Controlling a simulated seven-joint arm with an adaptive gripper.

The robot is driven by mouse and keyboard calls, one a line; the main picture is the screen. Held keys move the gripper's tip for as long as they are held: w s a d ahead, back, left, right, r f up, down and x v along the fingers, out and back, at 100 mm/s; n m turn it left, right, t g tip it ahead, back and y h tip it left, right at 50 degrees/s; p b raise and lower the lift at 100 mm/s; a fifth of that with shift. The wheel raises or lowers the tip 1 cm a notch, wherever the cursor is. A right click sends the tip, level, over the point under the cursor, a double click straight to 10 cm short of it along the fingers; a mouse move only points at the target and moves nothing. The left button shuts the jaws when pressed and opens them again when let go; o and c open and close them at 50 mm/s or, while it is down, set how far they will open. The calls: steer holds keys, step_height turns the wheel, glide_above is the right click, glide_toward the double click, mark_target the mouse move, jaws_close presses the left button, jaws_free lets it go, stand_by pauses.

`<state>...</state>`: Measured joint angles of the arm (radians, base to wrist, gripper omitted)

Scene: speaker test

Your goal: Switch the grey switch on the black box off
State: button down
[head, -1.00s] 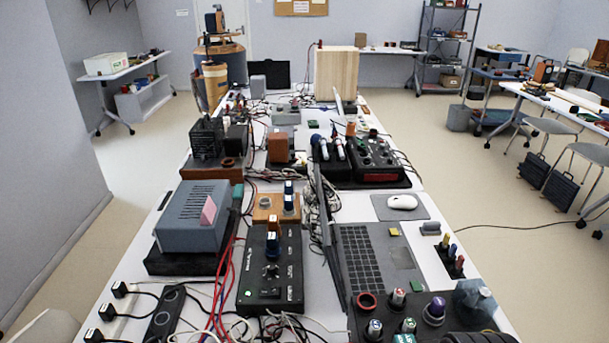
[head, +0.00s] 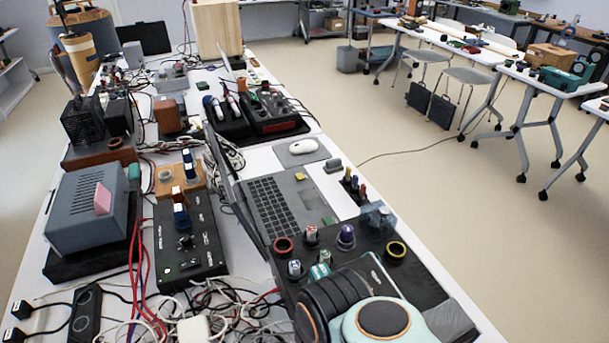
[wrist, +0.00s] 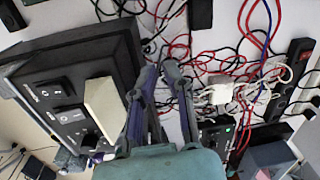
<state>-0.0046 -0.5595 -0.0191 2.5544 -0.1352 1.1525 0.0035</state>
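A black box (head: 190,240) with white markings, small controls and a blue-and-white knob lies left of the laptop in the head view. A small dark switch (head: 188,265) is on its near end; whether it is grey or which way it is set is unclear. In the head view, my arm covers the bottom right and hides the gripper.
The open laptop (head: 270,205) and a black tray (head: 425,292) with several knobs stand right of the black box. The grey-blue instrument (head: 90,210) is on its left. Loose cables (head: 235,305) and a power strip (head: 86,315) crowd the near table.

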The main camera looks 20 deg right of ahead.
steer(key=w+d+r+m, duration=0.1)
steer(key=m, duration=0.1)
steer(key=w+d+r+m+h, duration=0.1)
steer(key=d+r+m, duration=0.1)
steer(key=w+d+r+m, duration=0.1)
steer(key=w, duration=0.1)
steer(key=shift+w+d+r+m+h, duration=0.1)
steer(key=shift+d+r+m+h, duration=0.2)
steer(key=shift+d+m, duration=0.1)
steer(key=w+d+r+m, duration=0.2)
steer(key=d+r+m, duration=0.5)
steer(key=m, duration=0.6)
steer(key=shift+d+r+h, duration=0.25)
steer(key=shift+d+h, duration=0.1)
steer(key=shift+h, duration=0.05)
steer(key=shift+f, duration=0.1)
steer(key=f, duration=0.4)
steer(key=d+f, duration=0.1)
steer(key=f, duration=0.4)
steer(key=d+f, duration=0.1)
steer(key=f, duration=0.3)
steer(key=shift+f, duration=0.35)
